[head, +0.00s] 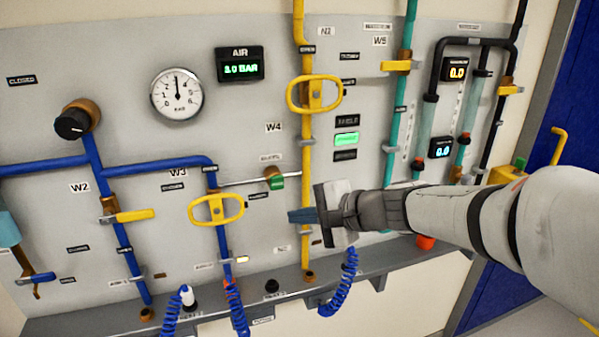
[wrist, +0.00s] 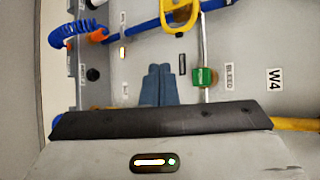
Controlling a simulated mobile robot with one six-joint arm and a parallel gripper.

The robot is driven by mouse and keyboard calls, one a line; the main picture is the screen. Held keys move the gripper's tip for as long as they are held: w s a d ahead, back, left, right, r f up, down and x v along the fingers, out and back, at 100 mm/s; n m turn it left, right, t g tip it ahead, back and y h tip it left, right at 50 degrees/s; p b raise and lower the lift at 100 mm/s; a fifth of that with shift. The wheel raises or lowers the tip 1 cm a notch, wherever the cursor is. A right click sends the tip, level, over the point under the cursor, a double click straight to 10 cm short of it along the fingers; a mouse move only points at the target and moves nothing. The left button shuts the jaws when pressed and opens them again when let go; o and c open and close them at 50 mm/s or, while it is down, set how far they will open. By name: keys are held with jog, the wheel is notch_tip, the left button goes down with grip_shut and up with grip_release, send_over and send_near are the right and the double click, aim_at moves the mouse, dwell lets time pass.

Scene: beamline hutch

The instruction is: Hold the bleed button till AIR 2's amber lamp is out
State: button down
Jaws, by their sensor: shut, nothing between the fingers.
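The bleed button is a green cap (head: 278,183) on a brass body, on a thin pipe between the W3 and W4 lines. In the wrist view the green button (wrist: 204,77) sits beside a BLEED label. A small amber lamp (head: 243,259) glows low on the panel near the W3 line; it also glows in the wrist view (wrist: 122,53). Its label is too small to read. My gripper (head: 291,215) is shut and empty, its blue fingertips pointing at the panel, below the button in the head view. In the wrist view the fingertips (wrist: 158,70) are left of the button, apart from it.
A yellow handle (head: 217,209) is on the blue W3 pipe, and another (head: 314,94) on the yellow W4 pipe, which runs close to my gripper. Blue coiled hoses (head: 340,285) hang at the lower ledge.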

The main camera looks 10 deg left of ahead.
aim_at(277, 183)
jog(key=shift+w+a+r, duration=0.1)
jog(key=shift+r, duration=0.05)
jog(key=w+a+p, duration=0.2)
jog(key=w+a, duration=0.2)
jog(key=w, duration=0.3)
jog(key=shift+w+a, duration=0.25)
jog(key=shift+a, duration=0.05)
jog(key=shift+w+a, duration=0.1)
jog(key=shift+w, duration=0.05)
dwell(2.1)
jog(key=shift+w+a, duration=0.1)
jog(key=shift+a, duration=0.05)
